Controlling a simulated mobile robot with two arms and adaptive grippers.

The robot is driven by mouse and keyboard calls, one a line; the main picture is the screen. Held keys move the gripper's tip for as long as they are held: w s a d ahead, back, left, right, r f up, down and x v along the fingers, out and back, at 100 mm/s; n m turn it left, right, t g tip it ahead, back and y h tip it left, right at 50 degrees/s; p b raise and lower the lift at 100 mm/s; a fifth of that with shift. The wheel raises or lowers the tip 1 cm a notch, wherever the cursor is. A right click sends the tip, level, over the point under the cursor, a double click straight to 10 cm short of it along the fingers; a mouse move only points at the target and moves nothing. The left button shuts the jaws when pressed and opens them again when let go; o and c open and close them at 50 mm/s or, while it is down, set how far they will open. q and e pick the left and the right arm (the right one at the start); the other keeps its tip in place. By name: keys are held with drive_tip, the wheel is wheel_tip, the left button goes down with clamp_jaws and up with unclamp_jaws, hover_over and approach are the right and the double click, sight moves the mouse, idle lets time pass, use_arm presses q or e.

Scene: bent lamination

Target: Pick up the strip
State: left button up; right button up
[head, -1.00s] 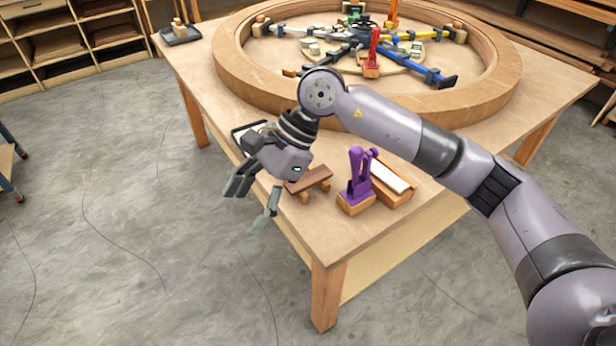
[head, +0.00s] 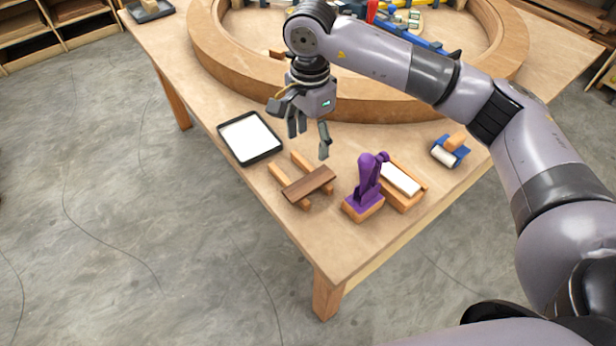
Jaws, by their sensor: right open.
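The strip (head: 309,184) is a short dark brown wooden piece. It lies across two lighter wooden rails (head: 279,180) near the front corner of the table. My right gripper (head: 309,142) hangs above the table behind the strip, fingers pointing down and spread apart. It is open with nothing between its fingers, and it is apart from the strip. My left gripper is not in view.
A black tray with a white inside (head: 280,149) lies left of the rails. A purple clamp (head: 366,186), a wooden box with a white roll (head: 418,199) and a blue-framed roller (head: 436,161) stand to the right. The large round wooden form (head: 222,78) fills the table behind.

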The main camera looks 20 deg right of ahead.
drive_tip(key=p, duration=0.1)
hover_over(309, 182)
wheel_tip(309, 182, down, 6)
drive_tip(key=shift+s+r, duration=0.1)
drive_tip(key=shift+r, duration=0.1)
wheel_tip(309, 182, down, 3)
drive_tip(key=shift+r+p, duration=0.1)
drive_tip(key=shift+p, duration=0.35)
wheel_tip(309, 182, down, 4)
drive_tip(key=shift+r+p, duration=0.15)
drive_tip(key=shift+p, duration=0.55)
drive_tip(key=shift+f, duration=0.45)
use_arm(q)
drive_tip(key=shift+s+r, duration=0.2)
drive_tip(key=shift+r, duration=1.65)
use_arm(e)
drive_tip(key=c, duration=1.2)
